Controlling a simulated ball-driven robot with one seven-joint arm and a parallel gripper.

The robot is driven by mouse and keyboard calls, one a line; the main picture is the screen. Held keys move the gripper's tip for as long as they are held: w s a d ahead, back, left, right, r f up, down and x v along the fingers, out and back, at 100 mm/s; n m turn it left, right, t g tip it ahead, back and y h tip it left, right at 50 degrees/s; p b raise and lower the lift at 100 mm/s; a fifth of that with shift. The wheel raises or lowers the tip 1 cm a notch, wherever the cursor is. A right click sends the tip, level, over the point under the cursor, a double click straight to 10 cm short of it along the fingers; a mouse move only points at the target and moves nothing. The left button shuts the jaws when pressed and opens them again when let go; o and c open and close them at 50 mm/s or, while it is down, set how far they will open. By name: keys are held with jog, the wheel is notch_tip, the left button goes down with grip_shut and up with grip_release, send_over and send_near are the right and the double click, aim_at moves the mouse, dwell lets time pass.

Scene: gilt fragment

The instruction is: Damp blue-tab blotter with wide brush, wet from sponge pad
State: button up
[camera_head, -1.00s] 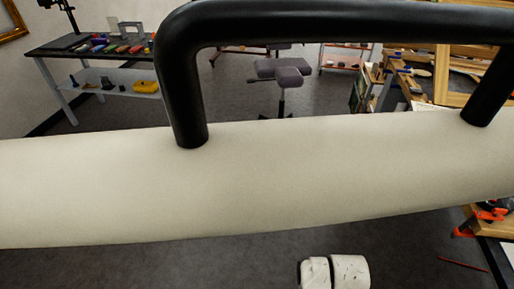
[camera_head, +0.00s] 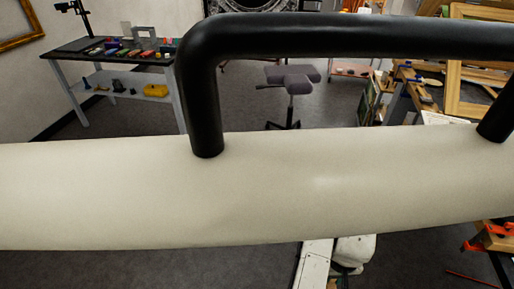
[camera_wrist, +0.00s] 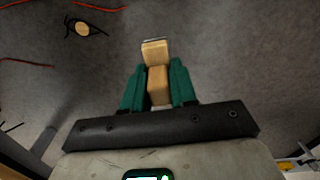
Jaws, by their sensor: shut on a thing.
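In the wrist view my gripper (camera_wrist: 158,66) has its two green fingers shut on a wooden piece (camera_wrist: 155,52), which looks like the wide brush. Its tan wood shows between the fingers and past their tips, with a thin pale edge at the far end. Bristles cannot be made out. Bare grey floor lies behind it. My gripper is out of sight in the head view; only white parts of my arm show at the bottom. I cannot pick out the blue-tab blotter or the sponge pad in either view.
A dark-topped bench (camera_head: 97,56) with several small coloured items stands at the back left, a yellow item (camera_head: 156,90) on its lower shelf. A grey stool (camera_head: 291,79) stands mid-room. Wooden frames (camera_head: 468,80) and cluttered benches fill the right. Red cords (camera_wrist: 27,61) show in the wrist view.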

jog(key=shift+f+b, duration=1.75)
jog(key=shift+b, duration=0.05)
